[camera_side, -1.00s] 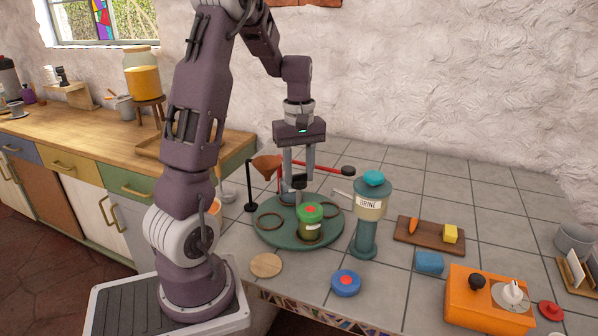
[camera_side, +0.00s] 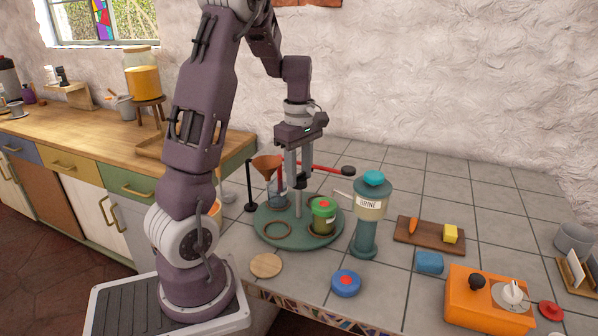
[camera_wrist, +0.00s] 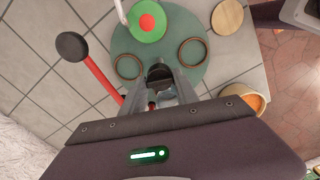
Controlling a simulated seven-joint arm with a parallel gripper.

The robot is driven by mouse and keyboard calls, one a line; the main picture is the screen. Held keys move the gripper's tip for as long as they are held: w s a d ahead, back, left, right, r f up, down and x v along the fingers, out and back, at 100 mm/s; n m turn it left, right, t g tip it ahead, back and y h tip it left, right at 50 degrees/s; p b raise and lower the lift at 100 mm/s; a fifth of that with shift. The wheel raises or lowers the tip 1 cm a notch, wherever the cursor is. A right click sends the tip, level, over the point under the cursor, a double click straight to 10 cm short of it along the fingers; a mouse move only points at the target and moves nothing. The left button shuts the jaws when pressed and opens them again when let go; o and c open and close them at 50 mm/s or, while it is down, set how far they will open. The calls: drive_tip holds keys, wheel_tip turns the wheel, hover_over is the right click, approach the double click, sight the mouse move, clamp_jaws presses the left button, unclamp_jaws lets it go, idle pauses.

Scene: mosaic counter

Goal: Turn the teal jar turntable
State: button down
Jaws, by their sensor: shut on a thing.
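The teal turntable (camera_side: 298,243) is a round disc on the tiled counter, with ring-shaped seats on top. Two empty rings show in the wrist view, a left ring (camera_wrist: 128,67) and a right ring (camera_wrist: 192,52). A green-lidded jar (camera_side: 323,217) with a red dot on its lid stands upright near the disc's right edge. A clear jar (camera_side: 278,192) is at the back left, partly hidden. My gripper (camera_side: 303,185) points down over the disc's middle, shut on the dark centre knob (camera_wrist: 158,73). The fingers hide part of the knob.
A copper funnel (camera_side: 267,165) hangs over the back left edge. A red lever (camera_side: 318,168) with a black ball extends behind. A teal brine dispenser (camera_side: 368,215) stands close at right. A wooden disc (camera_side: 266,265) and blue round piece (camera_side: 346,283) lie in front.

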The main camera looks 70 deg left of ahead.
drive_tip(key=shift+w+r+n, duration=0.1)
drive_tip(key=shift+n, duration=1.9)
drive_tip(key=c, duration=1.2)
unclamp_jaws()
wheel_tip(320, 180, up, 7)
drive_tip(key=shift+o, duration=1.4)
drive_tip(key=shift+f, duration=3.6)
